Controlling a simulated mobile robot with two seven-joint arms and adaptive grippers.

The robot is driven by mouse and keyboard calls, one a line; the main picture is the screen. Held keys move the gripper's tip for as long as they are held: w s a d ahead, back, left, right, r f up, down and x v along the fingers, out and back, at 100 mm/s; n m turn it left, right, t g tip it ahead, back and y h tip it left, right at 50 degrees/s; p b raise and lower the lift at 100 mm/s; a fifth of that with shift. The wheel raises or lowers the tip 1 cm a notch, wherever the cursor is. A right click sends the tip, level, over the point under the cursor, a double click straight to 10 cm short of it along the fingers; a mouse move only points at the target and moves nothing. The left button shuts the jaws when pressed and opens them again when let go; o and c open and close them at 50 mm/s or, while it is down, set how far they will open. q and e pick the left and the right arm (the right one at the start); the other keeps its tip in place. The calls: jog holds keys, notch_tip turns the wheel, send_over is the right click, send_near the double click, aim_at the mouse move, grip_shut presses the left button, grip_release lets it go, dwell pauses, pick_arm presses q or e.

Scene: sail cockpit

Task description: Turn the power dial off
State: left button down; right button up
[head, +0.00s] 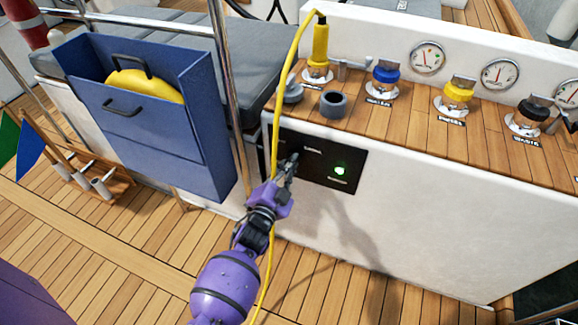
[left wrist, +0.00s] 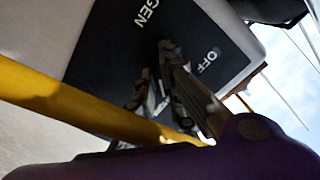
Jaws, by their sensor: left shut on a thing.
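A black panel (head: 318,173) is set in the white cockpit wall below the wooden ledge. A green light (head: 340,170) glows on its right part. My left gripper (head: 292,162) reaches the panel's left part and is shut on the power dial. The fingers hide most of the dial in the head view. In the left wrist view, the dial (left wrist: 160,98) shows only as a pale sliver between the fingers. The panel (left wrist: 112,52) there bears the words GEN and OFF, with OFF beside one finger. I cannot tell the dial's exact setting. My right gripper is not in view.
A yellow cable (head: 275,110) hangs from a yellow plug (head: 320,45) down past my left gripper, and crosses close in the wrist view. A blue box (head: 150,120) with a yellow object stands left. Colored caps and gauges (head: 428,57) line the ledge.

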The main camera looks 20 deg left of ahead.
pick_arm(q)
jog(key=n+p, duration=0.1)
jog(key=n, duration=0.4)
jog(key=n+p, duration=0.1)
jog(key=n, duration=0.5)
jog(key=n+p, duration=0.1)
jog(key=n, duration=0.4)
jog(key=shift+a+n, duration=0.4)
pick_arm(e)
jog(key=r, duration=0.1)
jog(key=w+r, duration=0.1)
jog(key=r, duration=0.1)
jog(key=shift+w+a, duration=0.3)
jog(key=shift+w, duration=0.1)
pick_arm(q)
jog(key=c, duration=1.8)
grip_release()
jog(key=shift+c, duration=0.2)
